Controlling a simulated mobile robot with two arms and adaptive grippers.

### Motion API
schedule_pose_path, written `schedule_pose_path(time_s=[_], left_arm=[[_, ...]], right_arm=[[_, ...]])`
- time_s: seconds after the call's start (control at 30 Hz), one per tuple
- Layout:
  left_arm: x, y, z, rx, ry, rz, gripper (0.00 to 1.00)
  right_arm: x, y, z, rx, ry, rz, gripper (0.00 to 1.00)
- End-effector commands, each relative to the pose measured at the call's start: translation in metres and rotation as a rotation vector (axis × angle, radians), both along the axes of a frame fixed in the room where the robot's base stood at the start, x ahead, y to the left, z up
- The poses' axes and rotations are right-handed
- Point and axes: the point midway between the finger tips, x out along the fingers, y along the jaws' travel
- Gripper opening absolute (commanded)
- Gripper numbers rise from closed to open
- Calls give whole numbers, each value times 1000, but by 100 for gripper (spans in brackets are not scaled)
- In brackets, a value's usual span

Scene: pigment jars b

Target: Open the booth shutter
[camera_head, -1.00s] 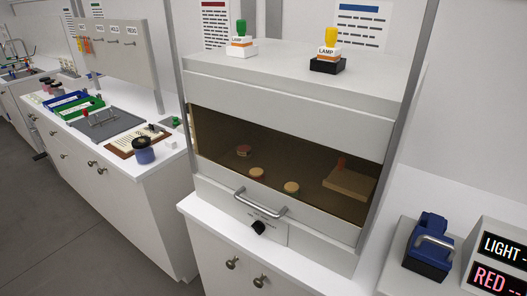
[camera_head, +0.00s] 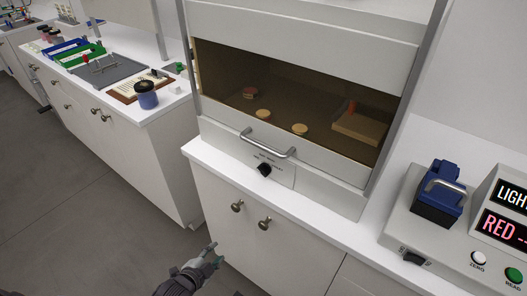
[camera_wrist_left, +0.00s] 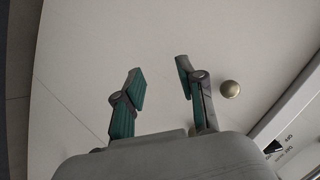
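The booth (camera_head: 300,32) stands on the white counter with a dark opening in its front. Its shutter (camera_head: 285,158) is the pale panel along the lower edge of that opening, with a grey bar handle (camera_head: 268,145) across it. A black knob (camera_head: 264,170) sits just below the handle. My left gripper (camera_head: 207,252) is low in front of the cabinet, below and left of the handle, touching nothing that I can see. In the left wrist view its fingers (camera_wrist_left: 160,78) are apart with nothing between them. My right gripper is not in view.
Inside the booth are several small round discs (camera_head: 263,114) and a tan block (camera_head: 360,125). Round cabinet knobs (camera_head: 264,224) stick out below the counter. A meter with a blue clamp (camera_head: 438,195) stands at right. The floor (camera_head: 90,220) at left is clear.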

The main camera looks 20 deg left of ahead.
Motion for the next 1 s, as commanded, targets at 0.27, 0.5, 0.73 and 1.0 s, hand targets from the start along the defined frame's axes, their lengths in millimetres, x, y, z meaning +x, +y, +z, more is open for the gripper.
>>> schedule_pose_path(time_s=[0.27, 0.5, 0.73, 1.0], left_arm=[[51, -45, 235, 362, -617, -282, 39], [39, -66, 311, 486, -812, -338, 39], [66, -76, 322, 487, -818, -337, 39], [120, -95, 333, 487, -817, -336, 39]], right_arm=[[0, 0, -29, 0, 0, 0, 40], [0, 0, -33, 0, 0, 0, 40], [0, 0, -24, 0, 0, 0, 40], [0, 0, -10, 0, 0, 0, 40]])
